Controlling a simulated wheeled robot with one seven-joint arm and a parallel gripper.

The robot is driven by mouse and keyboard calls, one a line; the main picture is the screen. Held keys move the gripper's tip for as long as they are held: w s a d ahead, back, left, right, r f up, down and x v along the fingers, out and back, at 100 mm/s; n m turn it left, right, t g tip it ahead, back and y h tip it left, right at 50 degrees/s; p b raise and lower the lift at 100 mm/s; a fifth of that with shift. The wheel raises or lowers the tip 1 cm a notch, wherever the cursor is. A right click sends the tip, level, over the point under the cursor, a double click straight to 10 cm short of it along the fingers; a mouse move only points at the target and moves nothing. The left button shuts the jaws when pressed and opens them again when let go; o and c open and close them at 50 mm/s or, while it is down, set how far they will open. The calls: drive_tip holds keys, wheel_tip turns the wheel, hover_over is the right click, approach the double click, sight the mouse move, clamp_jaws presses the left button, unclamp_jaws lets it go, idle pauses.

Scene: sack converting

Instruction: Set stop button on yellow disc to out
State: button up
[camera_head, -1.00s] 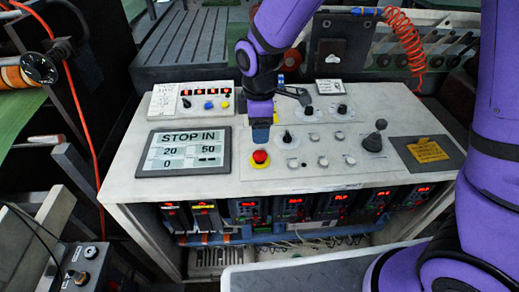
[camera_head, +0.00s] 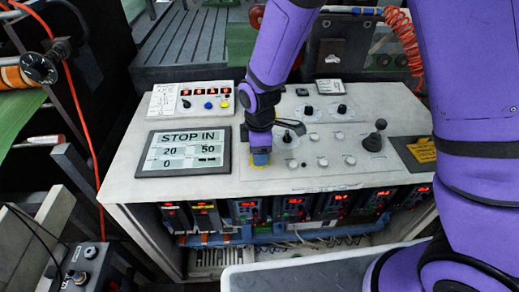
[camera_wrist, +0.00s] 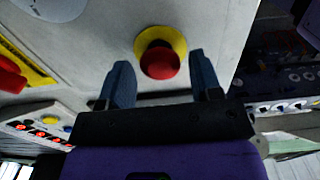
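The red stop button (camera_wrist: 160,62) on its yellow disc (camera_wrist: 174,37) shows in the wrist view, between and just beyond my two fingertips. My gripper (camera_wrist: 162,75) is open, with one blue-grey finger on each side of the button and a visible gap to each. In the head view my gripper (camera_head: 260,158) is over the button and hides its red cap. Only a bit of yellow shows below the fingers there. The display screen (camera_head: 183,150) reads "STOP IN", "20", "50" and "0".
Black knobs stand near my gripper on the panel, with a joystick (camera_head: 374,138) to the right. A small box with coloured buttons (camera_head: 190,100) sits behind the screen. A yellow label (camera_head: 423,150) is at the right. Bare panel lies in front of the button.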

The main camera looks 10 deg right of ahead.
clamp_jaws()
drive_tip(key=shift+r, duration=0.55)
drive_tip(key=shift+o, duration=1.3)
unclamp_jaws()
wheel_tip(320, 180, up, 11)
drive_tip(key=shift+f, duration=0.1)
